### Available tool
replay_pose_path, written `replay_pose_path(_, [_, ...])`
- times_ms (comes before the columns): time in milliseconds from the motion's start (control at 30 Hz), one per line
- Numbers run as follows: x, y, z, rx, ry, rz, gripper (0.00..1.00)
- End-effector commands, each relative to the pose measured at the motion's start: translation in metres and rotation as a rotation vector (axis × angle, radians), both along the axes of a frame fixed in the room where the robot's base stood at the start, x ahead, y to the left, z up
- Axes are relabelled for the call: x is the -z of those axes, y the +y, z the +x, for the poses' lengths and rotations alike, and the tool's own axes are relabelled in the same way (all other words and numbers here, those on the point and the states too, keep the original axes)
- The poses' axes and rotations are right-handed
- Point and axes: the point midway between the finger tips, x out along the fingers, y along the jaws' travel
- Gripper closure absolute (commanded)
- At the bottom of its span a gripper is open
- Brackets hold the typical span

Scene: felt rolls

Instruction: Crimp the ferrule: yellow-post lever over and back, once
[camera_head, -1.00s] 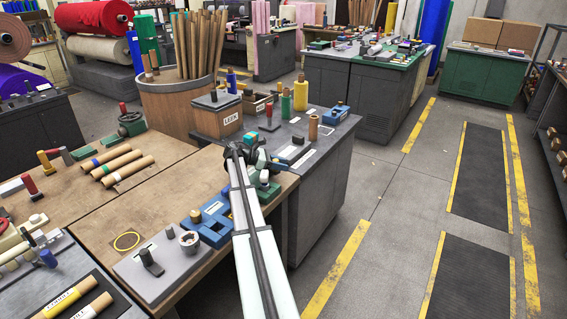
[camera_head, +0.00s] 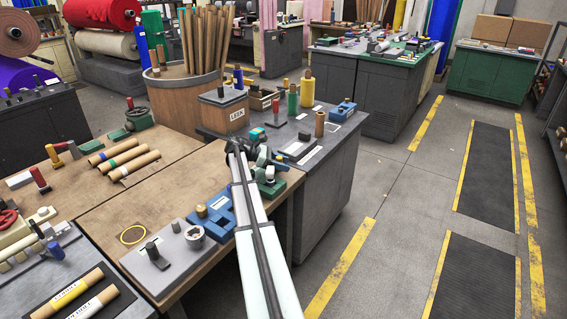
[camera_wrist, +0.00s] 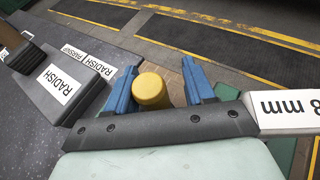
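A yellow rounded post top (camera_wrist: 151,92) shows in the wrist view between the two blue fingers of my gripper (camera_wrist: 160,88). The fingers stand apart, one on each side of it. A narrow gap shows on the right; on the left, I cannot tell whether the finger touches. The post's lower part is hidden. In the head view, my gripper (camera_head: 263,148) is over the front of the grey bench, beside a green-based device (camera_head: 270,188). My gripper and arm hide part of that area, and I cannot make out the yellow post there.
In the wrist view, a dark block labelled RADISH (camera_wrist: 62,85) stands close on the left. In the head view, a blue fixture (camera_head: 214,216) sits left of my arm. The floor aisle (camera_head: 400,190) is clear.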

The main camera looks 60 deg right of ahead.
Motion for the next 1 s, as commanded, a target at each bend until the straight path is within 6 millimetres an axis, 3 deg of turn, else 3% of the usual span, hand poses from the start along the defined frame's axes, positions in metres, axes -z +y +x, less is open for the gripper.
replay_pose_path(100, [0.000, 0.001, -0.001, 0.004, 0.002, 0.001, 0.44])
replay_pose_path(467, [-0.004, 0.001, 0.005, 0.001, 0.002, -0.002, 0.44])
replay_pose_path(1000, [-0.040, 0.053, 0.076, 0.001, 0.001, -0.002, 0.44])
